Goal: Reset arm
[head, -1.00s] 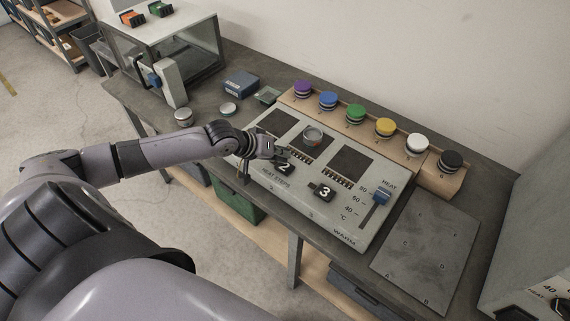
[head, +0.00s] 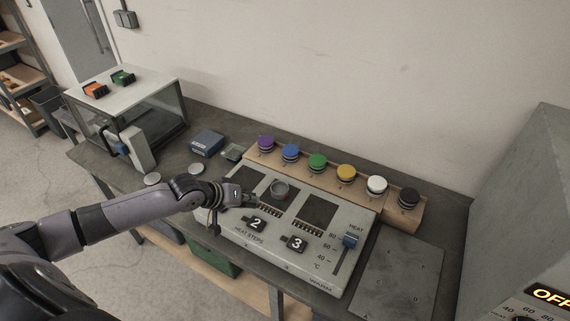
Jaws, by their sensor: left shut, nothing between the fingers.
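My left arm comes in from the left, and my left gripper (head: 246,199) is shut and empty. It is over the left part of the grey heat panel (head: 268,250), close to the left dark square plate (head: 240,177). I cannot tell whether it touches the panel. Black blocks marked 2 (head: 257,223) and 3 (head: 296,243) sit at the panel's front. A blue slider knob (head: 350,240) is near the top of the heat scale. My right gripper is out of view.
A wooden rack (head: 330,177) with several coloured round knobs runs behind the panel. A glass-sided cabinet (head: 130,95) stands at the left, with a small blue box (head: 207,143) to its right. A grey plate (head: 400,280) lies at the right, and a grey machine (head: 525,210) reading OFF stands beyond it.

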